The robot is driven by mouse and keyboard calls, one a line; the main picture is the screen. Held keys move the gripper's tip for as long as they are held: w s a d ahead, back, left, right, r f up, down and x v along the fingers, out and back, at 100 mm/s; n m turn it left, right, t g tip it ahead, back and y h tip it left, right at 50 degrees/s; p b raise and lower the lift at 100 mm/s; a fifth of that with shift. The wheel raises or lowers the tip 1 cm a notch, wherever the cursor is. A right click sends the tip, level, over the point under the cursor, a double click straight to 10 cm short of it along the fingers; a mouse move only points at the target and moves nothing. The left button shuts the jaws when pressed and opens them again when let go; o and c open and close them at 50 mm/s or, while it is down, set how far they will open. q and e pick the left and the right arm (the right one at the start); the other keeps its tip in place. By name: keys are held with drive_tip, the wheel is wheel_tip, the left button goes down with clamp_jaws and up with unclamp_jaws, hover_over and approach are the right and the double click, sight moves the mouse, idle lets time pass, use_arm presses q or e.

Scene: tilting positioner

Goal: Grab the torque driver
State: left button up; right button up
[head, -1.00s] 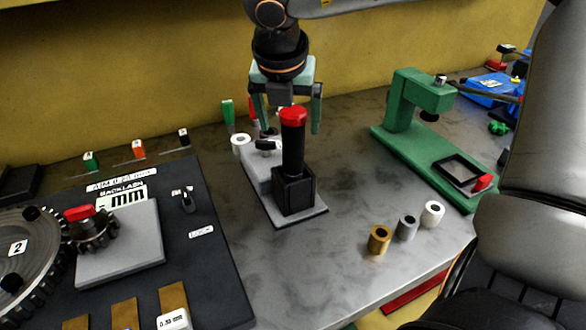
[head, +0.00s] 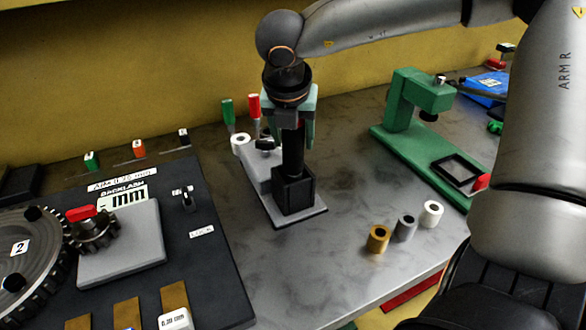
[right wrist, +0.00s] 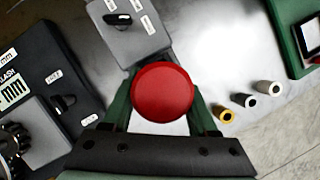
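The torque driver (head: 293,152) is black and stands upright in a black square holder (head: 294,193) on a grey plate. My left gripper is out of view.
A dark panel with gears and a grey block (head: 121,245) lies on the left. A green press (head: 408,107) stands to the right. Several small sleeves, including a brass one (head: 378,239), stand at the front right. Green (head: 228,112) and red (head: 254,106) handles stand behind the holder.

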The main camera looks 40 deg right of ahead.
clamp_jaws()
drive_tip(key=shift+r, duration=0.1)
idle(0.6)
